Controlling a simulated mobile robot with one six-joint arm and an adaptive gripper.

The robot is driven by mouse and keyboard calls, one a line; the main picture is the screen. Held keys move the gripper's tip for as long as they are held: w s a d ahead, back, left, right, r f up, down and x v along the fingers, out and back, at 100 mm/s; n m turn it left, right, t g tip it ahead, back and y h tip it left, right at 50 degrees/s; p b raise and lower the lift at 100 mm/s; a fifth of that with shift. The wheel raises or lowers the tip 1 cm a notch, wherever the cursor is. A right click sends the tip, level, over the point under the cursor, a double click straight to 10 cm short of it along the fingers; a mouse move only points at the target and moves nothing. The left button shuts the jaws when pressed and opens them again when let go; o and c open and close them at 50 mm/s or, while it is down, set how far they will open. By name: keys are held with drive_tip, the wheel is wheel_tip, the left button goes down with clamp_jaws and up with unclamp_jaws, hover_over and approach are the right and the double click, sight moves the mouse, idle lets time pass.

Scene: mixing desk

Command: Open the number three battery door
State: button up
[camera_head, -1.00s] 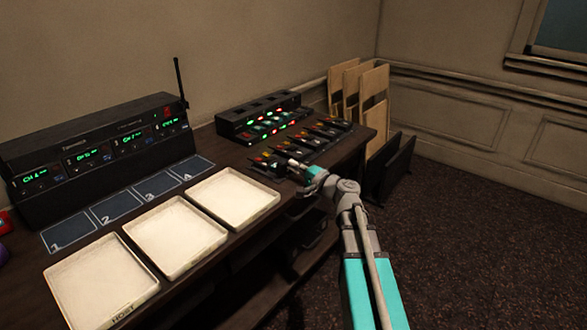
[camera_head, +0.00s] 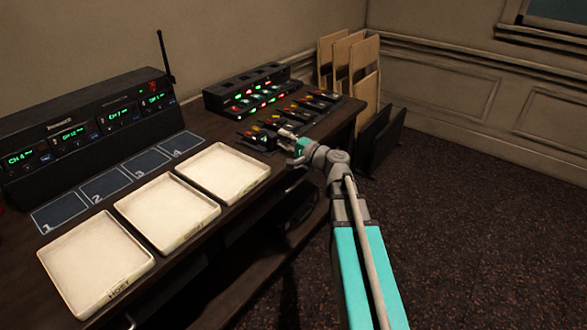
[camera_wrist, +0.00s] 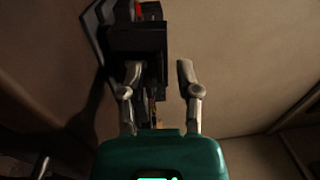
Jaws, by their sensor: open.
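Several black battery packs with small coloured parts lie in a row (camera_head: 300,110) on the desk, in front of the charging rack. I cannot read numbers on them or tell which one has the number three battery door. My gripper (camera_head: 287,133) is at the near right end of the desk, close beside the nearest pack (camera_head: 257,138). In the wrist view my gripper (camera_wrist: 158,72) is open, its two grey fingers apart. A black device (camera_wrist: 137,42) with a red part is just ahead of and partly between the fingertips. I cannot tell whether they touch it.
A charging rack (camera_head: 247,90) with red and green lights stands behind the packs. A receiver (camera_head: 85,135) with an antenna is at left. Numbered mats (camera_head: 107,186) and three white trays (camera_head: 97,262) fill the front. Boards (camera_head: 364,95) lean at the desk's far end.

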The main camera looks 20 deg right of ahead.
drive_tip(key=shift+r+g+p, duration=0.25)
drive_tip(key=shift+g+p, duration=0.05)
drive_tip(key=shift+p, duration=0.2)
